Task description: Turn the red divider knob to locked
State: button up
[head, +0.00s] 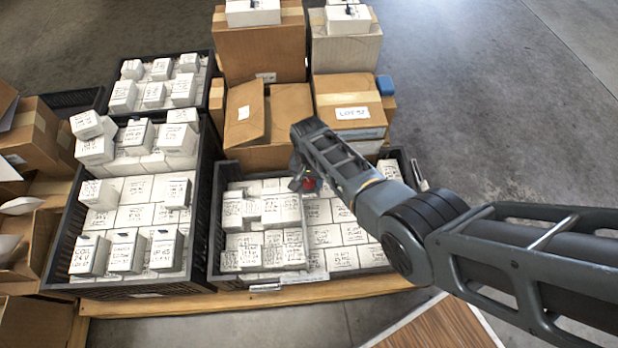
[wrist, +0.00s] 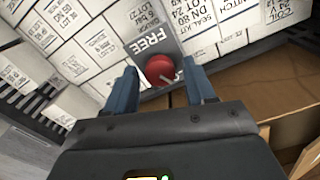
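The red divider knob (wrist: 160,69) sits on a grey plate (wrist: 143,32) marked FREE in the wrist view. The lettering appears upside down there. A small pale mark shows at the knob's lower right edge; I cannot tell its exact setting. My gripper (wrist: 162,80) is open, with one blue finger on each side of the knob and a visible gap to it on both sides. In the head view the knob (head: 309,184) is a small red spot beside my gripper (head: 298,182), partly hidden by my arm. No locked label is visible.
The black crate (head: 214,225) around the knob holds many white labelled boxes (head: 280,208). Another black crate (head: 55,245) of white boxes stands left. Open brown cartons (head: 262,110) stand behind. All rest on a wooden pallet (head: 230,303). Grey floor is clear at the right.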

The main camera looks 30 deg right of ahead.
aim_at(309, 182)
jog(key=shift+o, duration=0.3)
jog(key=shift+r+p, duration=1.9)
jog(key=shift+r, duration=2)
